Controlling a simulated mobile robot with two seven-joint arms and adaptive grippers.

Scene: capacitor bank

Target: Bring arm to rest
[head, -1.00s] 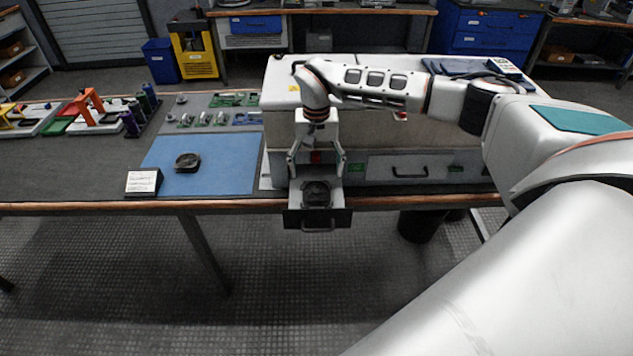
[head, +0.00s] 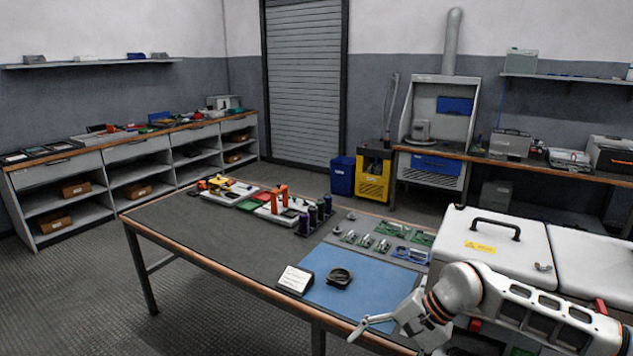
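My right arm comes in from the lower right, over the blue mat's right edge and the front of the white machine. Its gripper (head: 396,345) is at the bottom edge of the head view, partly cut off. One finger reaches out to the left, spread apart from the other, and I see nothing between them. My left arm and gripper are not in view.
An orange bracket (head: 280,198) and several coloured parts sit behind. Open floor (head: 90,290) lies left of the bench.

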